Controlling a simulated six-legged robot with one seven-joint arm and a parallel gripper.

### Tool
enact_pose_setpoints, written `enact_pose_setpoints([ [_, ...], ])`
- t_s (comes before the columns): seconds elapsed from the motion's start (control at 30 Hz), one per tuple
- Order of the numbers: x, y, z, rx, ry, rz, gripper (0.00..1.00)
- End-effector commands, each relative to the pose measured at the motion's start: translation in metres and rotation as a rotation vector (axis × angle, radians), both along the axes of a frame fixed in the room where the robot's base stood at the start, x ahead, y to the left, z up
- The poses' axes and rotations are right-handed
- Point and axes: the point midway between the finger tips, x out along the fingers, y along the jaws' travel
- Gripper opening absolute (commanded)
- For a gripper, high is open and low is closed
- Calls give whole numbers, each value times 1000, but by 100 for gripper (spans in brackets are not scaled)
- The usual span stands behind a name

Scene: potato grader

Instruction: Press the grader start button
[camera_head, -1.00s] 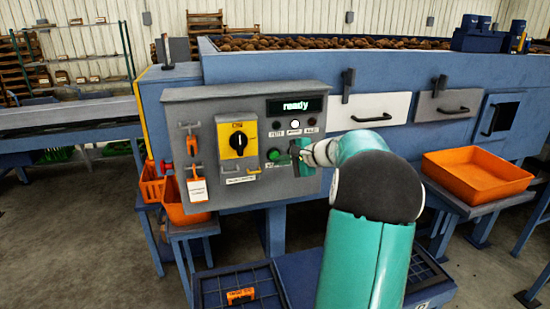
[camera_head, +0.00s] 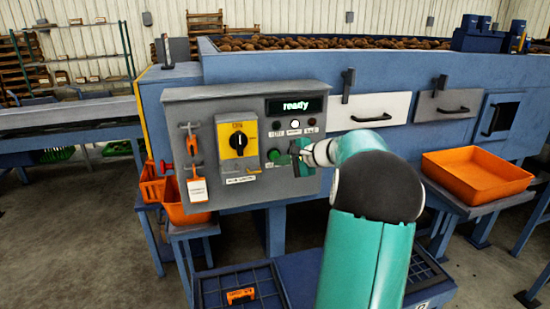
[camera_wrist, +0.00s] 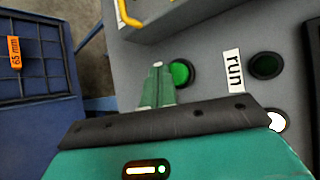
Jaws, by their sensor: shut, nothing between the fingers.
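The control panel (camera_head: 258,200) is grey and its display (camera_head: 295,106) reads "ready". A round green button (camera_head: 273,155) sits low on the panel. It also shows in the wrist view (camera_wrist: 183,72), bright green in a dark ring. My gripper (camera_head: 295,150) is in front of the panel, just right of this button in the head view. In the wrist view the two fingers of my gripper (camera_wrist: 157,68) are together and empty, with tips beside the button. I cannot tell whether they touch the panel. My gripper hides the panel area right of the button.
A yellow rotary switch (camera_head: 238,140) is left of the button. A dark green lamp (camera_wrist: 265,66) and a "run" label (camera_wrist: 233,70) are near in the wrist view. An orange tray (camera_head: 478,172) stands at the right.

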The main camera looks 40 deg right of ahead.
Motion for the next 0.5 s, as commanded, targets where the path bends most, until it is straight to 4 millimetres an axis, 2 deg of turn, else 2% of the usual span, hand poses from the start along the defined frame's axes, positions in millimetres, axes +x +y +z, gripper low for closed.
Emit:
enact_pose_setpoints([
  [0.5,7,-4,0,0,0,0,0],
])
